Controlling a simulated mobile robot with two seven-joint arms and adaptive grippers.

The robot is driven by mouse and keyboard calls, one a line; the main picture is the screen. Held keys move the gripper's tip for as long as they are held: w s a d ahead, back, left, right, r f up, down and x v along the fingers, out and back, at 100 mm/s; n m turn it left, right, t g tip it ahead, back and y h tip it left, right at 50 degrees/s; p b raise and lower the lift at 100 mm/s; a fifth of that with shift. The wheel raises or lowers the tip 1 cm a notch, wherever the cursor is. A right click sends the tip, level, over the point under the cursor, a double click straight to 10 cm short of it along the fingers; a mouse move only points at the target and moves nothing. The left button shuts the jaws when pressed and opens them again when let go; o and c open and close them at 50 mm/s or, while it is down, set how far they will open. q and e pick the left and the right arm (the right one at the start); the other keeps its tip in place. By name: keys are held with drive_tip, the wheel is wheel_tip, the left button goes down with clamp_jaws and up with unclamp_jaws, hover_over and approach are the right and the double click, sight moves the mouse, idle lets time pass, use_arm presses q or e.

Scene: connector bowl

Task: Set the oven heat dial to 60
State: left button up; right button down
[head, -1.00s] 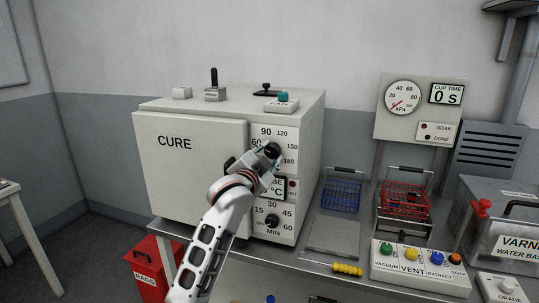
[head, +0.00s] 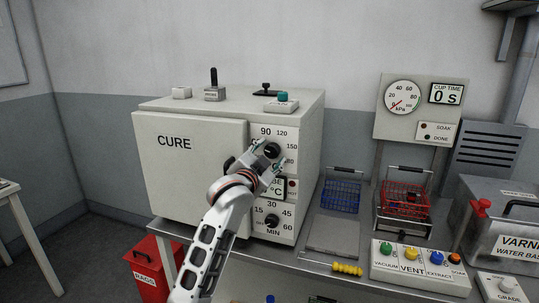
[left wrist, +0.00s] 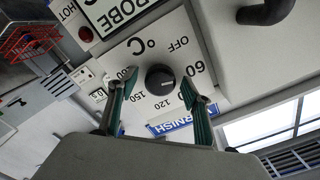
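The oven heat dial (head: 272,150) is a black round knob on the upper right of the white CURE oven (head: 190,160). In the left wrist view the dial (left wrist: 160,77) sits inside a ring of numbers with OFF and 60 to its upper right. I cannot read its pointer surely. My left gripper (head: 269,157) is in front of the dial, fingers spread. In the left wrist view its green-padded fingertips (left wrist: 159,86) stand apart on either side of the knob, with clear gaps. It holds nothing. My right gripper is not in view.
Below the dial are a display (head: 278,187) and a MIN timer knob (head: 272,221). The oven door handle (head: 229,163) is to the left. Blue (head: 341,195) and red (head: 404,199) wire baskets stand to the right, behind a button panel (head: 420,267).

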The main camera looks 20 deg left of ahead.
use_arm(q)
drive_tip(key=s, duration=1.2)
drive_tip(key=shift+a, duration=0.25)
drive_tip(key=s+f+n+g, duration=0.15)
drive_tip(key=s+f, duration=0.25)
drive_tip(key=f, duration=1)
drive_tip(key=s+f+n+g, duration=0.15)
drive_tip(key=s+f, duration=0.25)
drive_tip(key=f, duration=1)
drive_tip(key=s+d+f+n+g+h, duration=0.1)
drive_tip(key=s+f+g, duration=0.3)
drive_tip(key=s+f, duration=1.9)
drive_tip(key=shift+s+n+g, duration=0.3)
drive_tip(key=shift+s, duration=0.1)
